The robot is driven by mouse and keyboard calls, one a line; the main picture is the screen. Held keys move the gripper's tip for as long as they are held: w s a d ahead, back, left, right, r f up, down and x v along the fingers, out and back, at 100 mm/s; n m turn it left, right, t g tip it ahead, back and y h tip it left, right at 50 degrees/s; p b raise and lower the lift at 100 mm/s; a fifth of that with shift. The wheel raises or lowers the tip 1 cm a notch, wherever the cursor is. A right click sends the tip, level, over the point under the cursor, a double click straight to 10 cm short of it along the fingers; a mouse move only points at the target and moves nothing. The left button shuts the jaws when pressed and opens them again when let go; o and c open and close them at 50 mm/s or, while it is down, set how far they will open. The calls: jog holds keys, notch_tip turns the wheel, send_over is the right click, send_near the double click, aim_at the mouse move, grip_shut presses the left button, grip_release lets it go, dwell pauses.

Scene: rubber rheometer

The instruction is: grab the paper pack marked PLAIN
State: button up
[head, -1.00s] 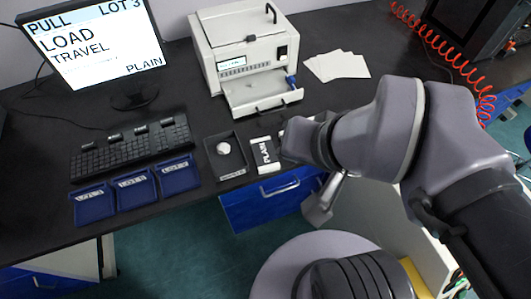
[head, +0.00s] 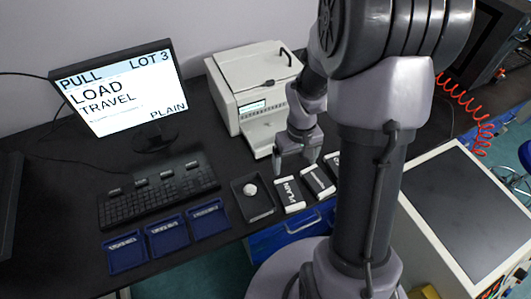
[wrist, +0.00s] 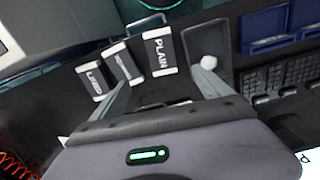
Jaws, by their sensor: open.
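The paper pack marked PLAIN (head: 290,194) lies flat near the front edge of the bench, between a black tray and another pack. It is white at the ends with a dark lettered band. In the wrist view the PLAIN pack (wrist: 159,51) lies ahead of the fingers, about between their lines. Two similar packs, a middle pack (head: 318,182) and a farther pack (head: 334,160), lie to its right; the farther one is partly hidden by my arm. My gripper (head: 294,167) is open and empty, pointing down behind the packs and apart from the PLAIN pack.
The black tray (head: 266,213) holds a white lump (head: 250,190) just left of the PLAIN pack. A white machine (head: 240,85) with a pulled-out drawer stands behind. A keyboard (head: 160,190), blue trays (head: 168,235) and a monitor (head: 118,88) showing "PLAIN" are left.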

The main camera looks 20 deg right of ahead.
jog(key=b, duration=0.4)
send_over(289, 192)
jog(key=f, duration=1.1)
jog(key=shift+d, duration=0.4)
jog(key=f, duration=0.2)
jog(key=f+b, duration=0.2)
jog(key=f, duration=0.1)
jog(key=shift+s+a+f, duration=0.1)
jog(key=shift+a+f, duration=0.2)
jog(key=shift+a, duration=0.05)
jog(key=shift+r, duration=0.15)
jog(key=shift+c, duration=0.4)
jog(key=c, duration=1.5)
